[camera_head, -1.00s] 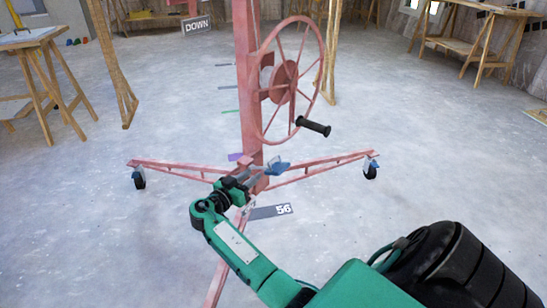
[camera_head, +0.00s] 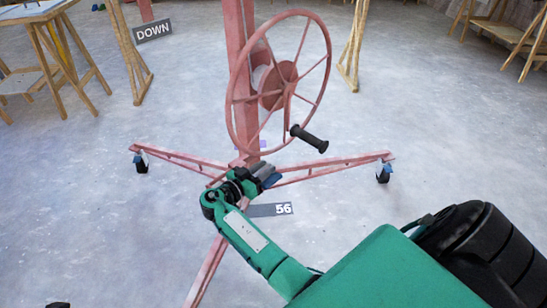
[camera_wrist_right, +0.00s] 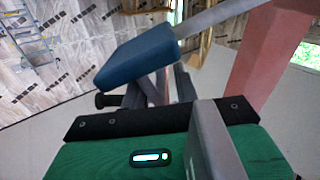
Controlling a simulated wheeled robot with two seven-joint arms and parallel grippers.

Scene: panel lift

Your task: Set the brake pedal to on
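The brake pedal is a blue pad (camera_head: 272,181) low on the red lift's mast, just above the floor, partly hidden by my right gripper. In the right wrist view the blue pad (camera_wrist_right: 140,55) is large, on a grey bar in front of the gripper. My right gripper (camera_head: 264,171) is beside the pedal at its upper left in the head view. A grey finger (camera_wrist_right: 215,140) shows in the wrist view. I cannot tell whether it touches the pedal or how far its fingers are apart. My left gripper is not in view.
The red lift has a handwheel (camera_head: 278,85) with a black handle (camera_head: 309,138) above my right gripper. Its legs (camera_head: 335,167) spread over the floor on casters. A "56" plate (camera_head: 270,210) and a "DOWN" sign (camera_head: 153,31) show. Wooden trestles stand behind; surrounding floor is clear.

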